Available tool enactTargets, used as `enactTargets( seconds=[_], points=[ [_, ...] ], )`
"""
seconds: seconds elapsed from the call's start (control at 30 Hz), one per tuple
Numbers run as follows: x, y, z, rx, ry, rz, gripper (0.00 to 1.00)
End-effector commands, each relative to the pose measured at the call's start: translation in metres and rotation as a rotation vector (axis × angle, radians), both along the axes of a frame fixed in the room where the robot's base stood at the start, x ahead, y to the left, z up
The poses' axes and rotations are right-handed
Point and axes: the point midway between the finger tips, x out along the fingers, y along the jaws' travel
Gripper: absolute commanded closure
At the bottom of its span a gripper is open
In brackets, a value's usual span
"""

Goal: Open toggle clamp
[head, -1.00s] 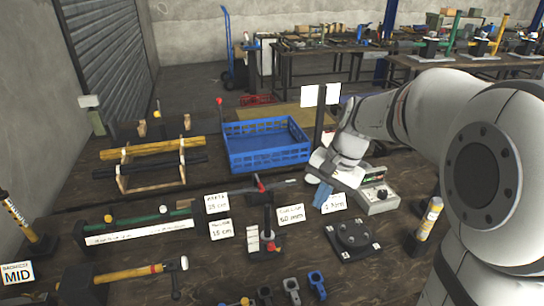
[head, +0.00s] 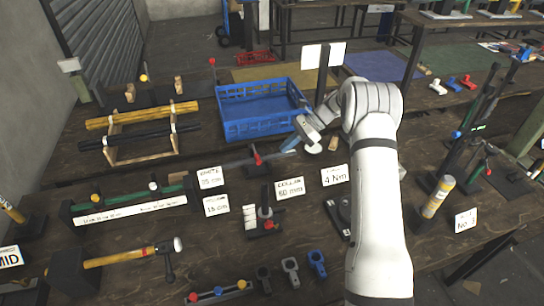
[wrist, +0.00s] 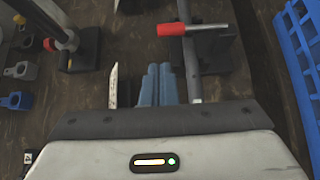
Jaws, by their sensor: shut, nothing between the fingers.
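The toggle clamp (head: 257,156) stands on a dark base near the middle of the table, with a red handle and a grey rod through it. In the wrist view its red handle (wrist: 190,29) lies crosswise over the upright-running grey rod (wrist: 190,62). My gripper (head: 288,146) is near the rod's right end, in front of the blue crate. In the wrist view its two blue fingers (wrist: 158,88) are pressed together, empty, just left of the rod and apart from the red handle. Whether a finger touches the rod cannot be told.
The blue crate (head: 262,112) stands behind my gripper. White label cards (head: 290,189) and a small stand with a red-topped lever (head: 264,212) are in front. A bar rack (head: 140,132) is to the left. My arm hides part of the table at right.

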Motion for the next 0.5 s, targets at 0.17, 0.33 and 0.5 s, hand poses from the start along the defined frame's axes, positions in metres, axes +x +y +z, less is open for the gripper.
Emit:
enactTargets(
  seconds=[0.17, 0.33, 0.5],
  points=[
    [-0.007, 0.017, -0.013, -0.001, 0.006, 0.001, 1.00],
    [-0.015, 0.041, -0.033, -0.001, 0.005, 0.001, 1.00],
    [-0.021, 0.060, -0.049, -0.001, 0.003, 0.002, 1.00]
  ],
)
